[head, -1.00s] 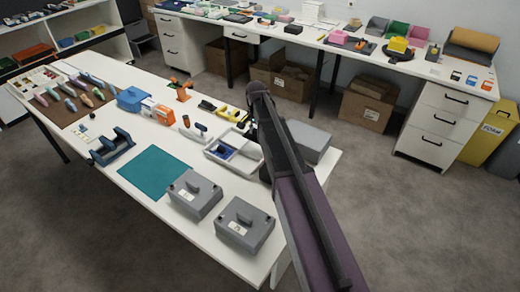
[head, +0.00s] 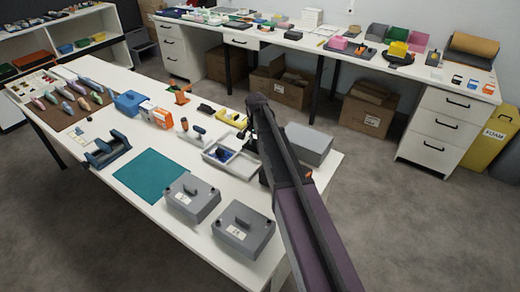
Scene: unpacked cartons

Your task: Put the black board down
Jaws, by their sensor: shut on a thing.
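My gripper (head: 251,132) is at the far end of my dark arm, over the white table near the grey tray. It is small, dark and mostly hidden by the arm. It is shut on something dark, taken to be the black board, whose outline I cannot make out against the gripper. I cannot tell whether it touches the table. A teal mat (head: 152,176) lies flat and bare on the table, left of the arm.
A blue holder (head: 107,150) stands left of the mat.

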